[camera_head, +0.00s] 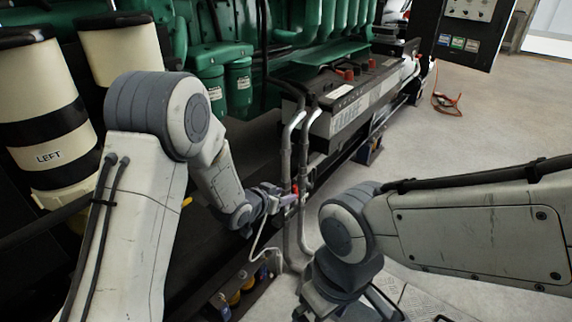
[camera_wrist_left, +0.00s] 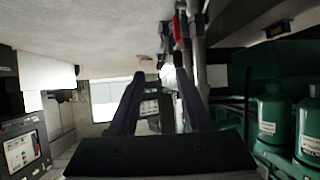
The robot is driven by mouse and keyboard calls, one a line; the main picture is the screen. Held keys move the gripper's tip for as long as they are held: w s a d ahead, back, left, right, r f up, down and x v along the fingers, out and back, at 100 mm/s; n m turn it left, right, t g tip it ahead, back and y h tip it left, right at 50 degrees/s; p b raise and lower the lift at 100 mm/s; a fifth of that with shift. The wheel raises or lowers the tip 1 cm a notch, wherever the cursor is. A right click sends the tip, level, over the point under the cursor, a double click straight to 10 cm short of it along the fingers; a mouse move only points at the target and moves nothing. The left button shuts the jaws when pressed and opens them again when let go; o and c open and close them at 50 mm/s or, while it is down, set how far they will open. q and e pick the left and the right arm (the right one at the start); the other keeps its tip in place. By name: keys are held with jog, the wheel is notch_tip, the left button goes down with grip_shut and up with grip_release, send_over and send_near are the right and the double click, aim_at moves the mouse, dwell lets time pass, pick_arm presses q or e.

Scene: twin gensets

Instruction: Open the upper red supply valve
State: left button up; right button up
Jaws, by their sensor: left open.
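A small red valve handle (camera_head: 295,189) sits on the grey pipes beside the genset skid, in the middle of the head view. My left gripper (camera_head: 286,199) is right at it, and the fingertips partly cover it. I cannot tell whether they touch it. In the left wrist view the red handle (camera_wrist_left: 178,30) shows near the top, beside a grey pipe, beyond the fingertips. The left gripper (camera_wrist_left: 160,82) is open there, with nothing gripped between its two dark fingers. My right arm comes in from the right, and its fingers are not visible.
Vertical grey pipes (camera_head: 287,150) stand close to the left gripper. A battery box (camera_head: 350,105) with red caps lies behind them. The green engine (camera_head: 225,60) and cream-and-black cylinders (camera_head: 45,110) fill the left. Open floor (camera_head: 480,120) lies to the right.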

pick_arm(q)
jog(key=s+r+g+y+p, duration=0.2)
jog(key=s+r+p, duration=0.5)
jog(key=r, duration=0.5)
jog(key=shift+s+d+g+p, duration=0.3)
jog(key=shift+s+d+p, duration=0.1)
jog(key=shift+d, duration=0.05)
